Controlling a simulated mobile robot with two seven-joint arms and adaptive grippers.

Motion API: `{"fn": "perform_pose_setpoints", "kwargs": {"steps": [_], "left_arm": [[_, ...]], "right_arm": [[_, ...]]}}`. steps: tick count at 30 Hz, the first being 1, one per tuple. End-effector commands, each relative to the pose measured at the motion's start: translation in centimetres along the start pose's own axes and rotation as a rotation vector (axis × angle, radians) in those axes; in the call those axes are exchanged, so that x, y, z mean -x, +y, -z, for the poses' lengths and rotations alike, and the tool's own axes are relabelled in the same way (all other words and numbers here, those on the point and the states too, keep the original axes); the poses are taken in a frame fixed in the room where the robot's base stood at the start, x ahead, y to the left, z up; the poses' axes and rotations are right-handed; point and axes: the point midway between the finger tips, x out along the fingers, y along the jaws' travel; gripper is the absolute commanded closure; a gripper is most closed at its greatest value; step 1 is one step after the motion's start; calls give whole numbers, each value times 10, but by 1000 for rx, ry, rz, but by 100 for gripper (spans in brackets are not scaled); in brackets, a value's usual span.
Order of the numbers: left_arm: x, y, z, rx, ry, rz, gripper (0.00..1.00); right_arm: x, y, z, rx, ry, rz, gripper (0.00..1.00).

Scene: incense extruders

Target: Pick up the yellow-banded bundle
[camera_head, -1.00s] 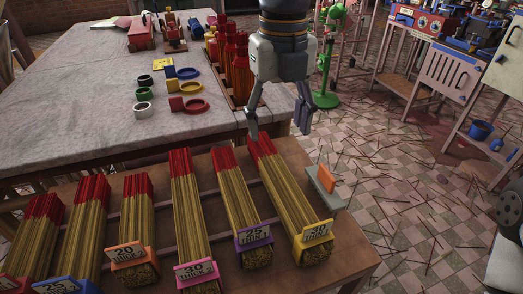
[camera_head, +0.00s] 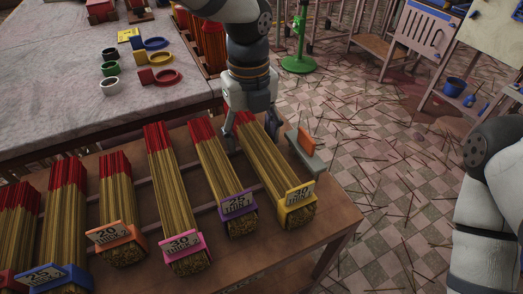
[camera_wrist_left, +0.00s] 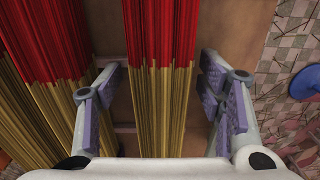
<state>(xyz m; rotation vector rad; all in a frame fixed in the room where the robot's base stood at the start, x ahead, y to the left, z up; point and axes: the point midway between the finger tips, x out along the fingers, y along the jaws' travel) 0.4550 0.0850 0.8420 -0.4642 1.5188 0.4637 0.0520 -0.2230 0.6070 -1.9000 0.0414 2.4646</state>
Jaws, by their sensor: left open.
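The yellow-banded bundle (camera_head: 268,165) lies on the wooden table at the right end of a row, its red tips pointing away and its yellow band and label at the near end. My left gripper (camera_head: 250,130) is at its red end, pointing down with one finger on each side. In the left wrist view the bundle (camera_wrist_left: 161,100) runs between the two open fingers, with a gap on both sides. The band is out of that view. My right arm shows at the right edge of the head view, but its gripper does not.
The purple-banded bundle (camera_head: 218,165) lies close on the left, with the pink-banded one (camera_head: 172,190) and others beyond. A grey holder with an orange plate (camera_head: 306,142) stands just right of the bundle.

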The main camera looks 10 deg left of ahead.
Motion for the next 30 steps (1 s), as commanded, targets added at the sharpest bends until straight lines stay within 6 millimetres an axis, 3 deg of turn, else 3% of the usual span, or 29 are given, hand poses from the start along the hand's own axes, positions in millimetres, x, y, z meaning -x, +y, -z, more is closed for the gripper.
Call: {"fn": "perform_pose_setpoints", "kwargs": {"steps": [2, 10, 19, 27, 30], "left_arm": [[1, 0, 0, 0, 0, 0, 38], [1, 0, 0, 0, 0, 0, 100], [10, 0, 0, 1, -1, 2, 100], [76, -1, -1, 1, -2, 5, 100], [92, -1, 0, 0, -1, 2, 100]], "right_arm": [[0, 0, 0, 0, 1, 0, 60], [0, 0, 0, 0, 0, 0, 60], [1, 0, 0, 0, 2, 0, 60], [3, 0, 2, 0, 8, 0, 60], [3, 0, 2, 0, 8, 0, 60]]}}
